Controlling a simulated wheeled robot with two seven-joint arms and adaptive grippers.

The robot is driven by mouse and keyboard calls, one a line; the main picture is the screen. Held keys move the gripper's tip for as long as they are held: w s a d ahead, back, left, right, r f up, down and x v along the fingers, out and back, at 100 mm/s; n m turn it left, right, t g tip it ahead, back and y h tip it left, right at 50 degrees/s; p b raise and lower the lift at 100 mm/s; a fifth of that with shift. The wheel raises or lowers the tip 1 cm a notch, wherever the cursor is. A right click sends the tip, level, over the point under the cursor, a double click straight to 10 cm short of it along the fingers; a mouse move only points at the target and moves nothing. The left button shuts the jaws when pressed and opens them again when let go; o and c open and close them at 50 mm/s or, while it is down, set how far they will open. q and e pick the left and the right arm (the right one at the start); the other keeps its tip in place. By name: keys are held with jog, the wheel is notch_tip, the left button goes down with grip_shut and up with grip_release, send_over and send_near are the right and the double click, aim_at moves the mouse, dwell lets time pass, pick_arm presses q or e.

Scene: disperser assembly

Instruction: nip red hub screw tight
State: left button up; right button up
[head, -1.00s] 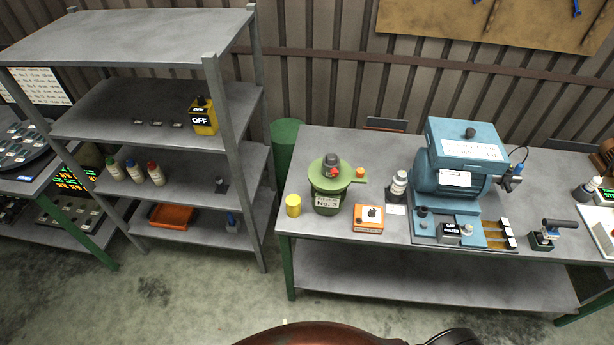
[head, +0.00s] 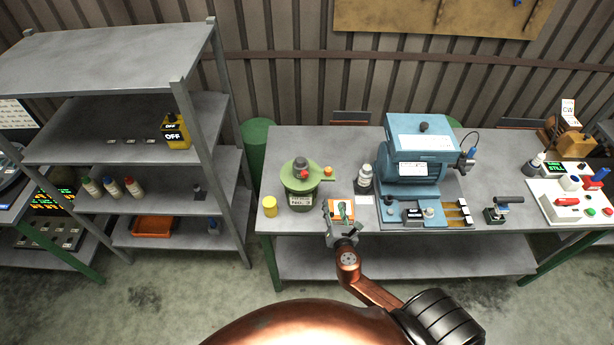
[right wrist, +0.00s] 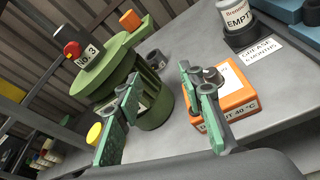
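A green pot (head: 301,198) with a flat green lid stands at the left of the bench. A dark grey hub (head: 300,162) sits on the lid with a small red screw (head: 304,174) at its side. In the right wrist view the red screw (right wrist: 72,50) shows at the upper left, beside the grey hub (right wrist: 98,46). My left gripper is not in view.
The orange box (right wrist: 238,108) carries a grey ring-like part (right wrist: 212,76) close to one finger. A yellow cap (head: 269,205) stands left of the pot. A white bottle (head: 364,180) and the blue machine (head: 412,165) stand to the right. An orange knob (head: 328,171) is on the lid's arm.

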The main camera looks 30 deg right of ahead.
aim_at(305, 176)
jog(key=w+a+r+n+t+y, duration=0.3)
jog(key=a+r+n, duration=0.3)
jog(key=r+n, duration=0.3)
jog(key=shift+n+t, duration=0.3)
jog(key=shift+n, duration=0.6)
jog(key=x, duration=0.2)
jog(key=p+x, duration=0.1)
jog(key=x, duration=0.2)
jog(key=f+p+x, duration=0.1)
jog(key=x, duration=0.2)
jog(key=shift+w+a, duration=0.1)
jog(key=shift+a, duration=0.2)
grip_shut()
